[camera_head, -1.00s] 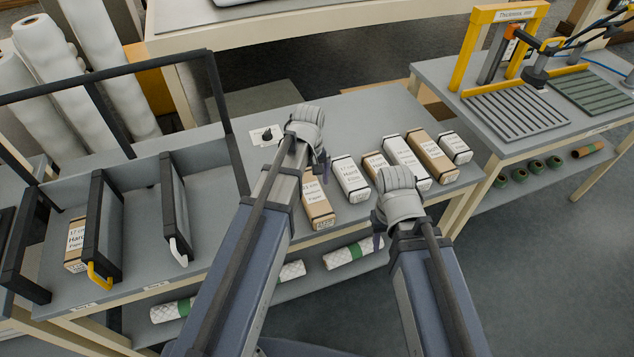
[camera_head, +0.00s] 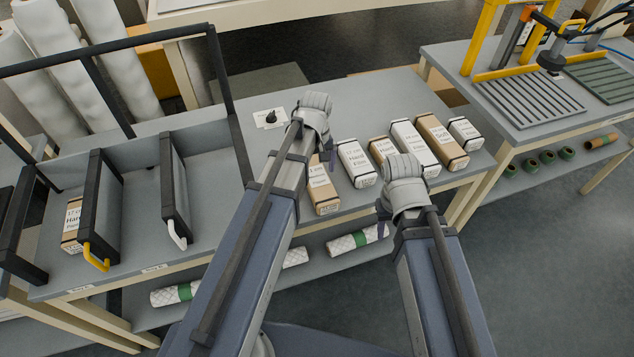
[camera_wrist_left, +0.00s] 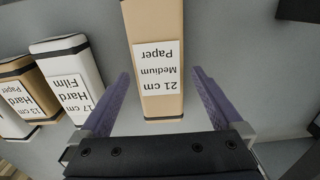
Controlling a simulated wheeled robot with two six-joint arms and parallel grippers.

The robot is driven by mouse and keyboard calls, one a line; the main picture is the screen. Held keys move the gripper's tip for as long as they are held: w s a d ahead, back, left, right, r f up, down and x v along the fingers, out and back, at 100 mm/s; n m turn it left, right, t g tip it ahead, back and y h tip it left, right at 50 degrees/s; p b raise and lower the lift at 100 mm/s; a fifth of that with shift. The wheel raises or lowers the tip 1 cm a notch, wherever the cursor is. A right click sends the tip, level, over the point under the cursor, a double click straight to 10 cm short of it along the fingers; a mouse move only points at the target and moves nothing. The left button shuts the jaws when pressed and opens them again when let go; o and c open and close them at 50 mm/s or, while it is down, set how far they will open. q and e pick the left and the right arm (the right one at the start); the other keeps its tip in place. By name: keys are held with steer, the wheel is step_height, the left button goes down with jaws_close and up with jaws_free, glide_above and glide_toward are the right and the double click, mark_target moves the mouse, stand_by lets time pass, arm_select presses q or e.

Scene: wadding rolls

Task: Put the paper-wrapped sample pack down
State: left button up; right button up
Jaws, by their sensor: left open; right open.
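The paper-wrapped sample pack (camera_head: 323,198), brown with a white label, lies on the grey table at the left end of a row of packs. In the left wrist view the pack (camera_wrist_left: 162,100) reads "21 cm Medium Paper". My left gripper (camera_wrist_left: 160,76) is open, with one finger on each side of the pack and a gap on both sides. In the head view my left wrist hides the pack's far part. My right gripper (camera_head: 384,208) is open in front of the row; its fingers are mostly hidden by its wrist.
A white "17 cm Hard Film" pack (camera_head: 357,165) lies beside it, with several brown and white packs further right. A divided rack (camera_head: 180,190) with another brown pack (camera_head: 72,222) stands at left. A small black knob on a white card (camera_head: 270,118) is behind.

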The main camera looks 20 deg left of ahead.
mark_target(317, 176)
arm_select(q)
step_height(317, 176, down, 5)
steer(key=b, duration=0.4)
steer(key=shift+d+r, duration=0.1)
steer(key=shift+r, duration=0.15)
steer(key=shift+c, duration=0.2)
steer(key=c, duration=1.3)
steer(key=shift+o, duration=0.2)
steer(key=shift+r, duration=0.1)
step_height(317, 176, up, 10)
steer(key=p, duration=1)
